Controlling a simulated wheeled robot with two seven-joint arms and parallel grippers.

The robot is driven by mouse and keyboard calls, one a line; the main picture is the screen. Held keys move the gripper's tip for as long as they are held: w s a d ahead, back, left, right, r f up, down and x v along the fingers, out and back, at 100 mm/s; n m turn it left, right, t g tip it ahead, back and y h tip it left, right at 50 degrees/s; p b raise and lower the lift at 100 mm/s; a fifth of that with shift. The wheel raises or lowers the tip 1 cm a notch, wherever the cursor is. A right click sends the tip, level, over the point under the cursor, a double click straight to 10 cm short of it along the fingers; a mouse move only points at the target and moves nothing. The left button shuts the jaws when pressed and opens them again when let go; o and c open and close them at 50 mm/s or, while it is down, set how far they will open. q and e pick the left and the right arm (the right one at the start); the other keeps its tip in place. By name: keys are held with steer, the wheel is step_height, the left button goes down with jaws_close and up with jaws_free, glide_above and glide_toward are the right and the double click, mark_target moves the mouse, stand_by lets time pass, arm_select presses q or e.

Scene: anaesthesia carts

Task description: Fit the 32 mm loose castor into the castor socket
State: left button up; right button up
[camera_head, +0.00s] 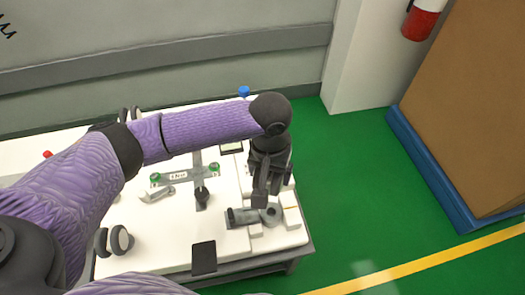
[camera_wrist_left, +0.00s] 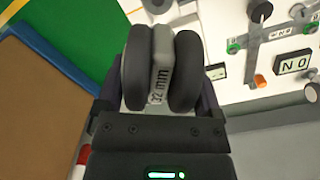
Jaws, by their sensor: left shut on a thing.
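My left gripper (camera_head: 261,200) points down over the right part of the white table. In the left wrist view it is shut on the 32 mm castor (camera_wrist_left: 160,68), a twin-wheel castor with dark wheels and a grey middle marked "32 mm". In the head view the held castor is hard to make out behind the fingers. A grey cross-shaped frame (camera_head: 180,176) with green rings lies left of the gripper; it also shows in the left wrist view (camera_wrist_left: 254,50). I cannot tell for sure which part is the castor socket. My right gripper is out of view.
A grey bracket-like part (camera_head: 243,216) lies close below the left gripper. Another twin-wheel castor (camera_head: 120,240) stands at the table's left. A dark flat block (camera_head: 203,257) sits at the front edge. A blue-edged brown panel (camera_head: 465,100) stands right, beyond open green floor.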

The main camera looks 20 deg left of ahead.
arm_select(q)
steer(key=f, duration=0.3)
steer(key=f+b, duration=0.1)
steer(key=f, duration=0.1)
steer(key=shift+s+d+f, duration=0.1)
steer(key=shift+s+d, duration=0.05)
steer(key=shift+d, duration=0.15)
steer(key=shift+f, duration=0.3)
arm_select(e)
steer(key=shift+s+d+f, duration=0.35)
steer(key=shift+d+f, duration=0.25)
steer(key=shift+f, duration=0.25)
arm_select(q)
steer(key=shift+r, duration=0.1)
steer(key=shift+r+p, duration=0.15)
steer(key=shift+p, duration=0.5)
steer(key=shift+s+f+b, duration=0.1)
steer(key=shift+f+b, duration=1)
steer(key=shift+f, duration=2.9)
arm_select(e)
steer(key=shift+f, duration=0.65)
